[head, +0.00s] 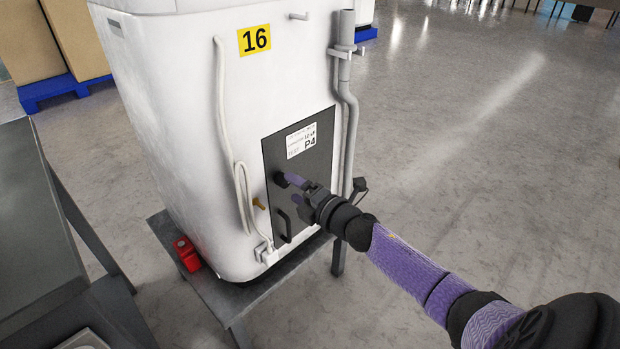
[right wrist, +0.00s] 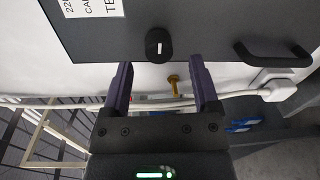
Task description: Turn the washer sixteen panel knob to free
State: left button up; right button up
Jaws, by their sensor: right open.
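The white washer (head: 180,110) carries a yellow "16" label. A dark panel (head: 316,165) marked P4 is on its face. The black panel knob (right wrist: 158,45) has a short white mark, upright in the right wrist view; in the head view the knob (head: 280,180) is at the panel's left side. My right gripper (head: 298,184) is close in front of the panel. In the right wrist view my right gripper (right wrist: 160,66) is open and empty, its two purple fingers spread wider than the knob. The knob appears centred between and just beyond the fingertips. My left gripper is not in view.
A black handle (right wrist: 272,54) is on the panel near the knob. A brass fitting (head: 259,203) and a white hose (head: 222,110) are beside the panel; a grey pipe (head: 346,120) runs on the right. A red object (head: 187,254) lies on the grey stand (head: 215,292). Floor at right is clear.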

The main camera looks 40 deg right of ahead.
jog(key=s+p, duration=0.2)
jog(key=s, duration=0.5)
jog(key=shift+s+d+r, duration=0.2)
jog(key=shift+d+r, duration=0.05)
jog(key=shift+d, duration=0.05)
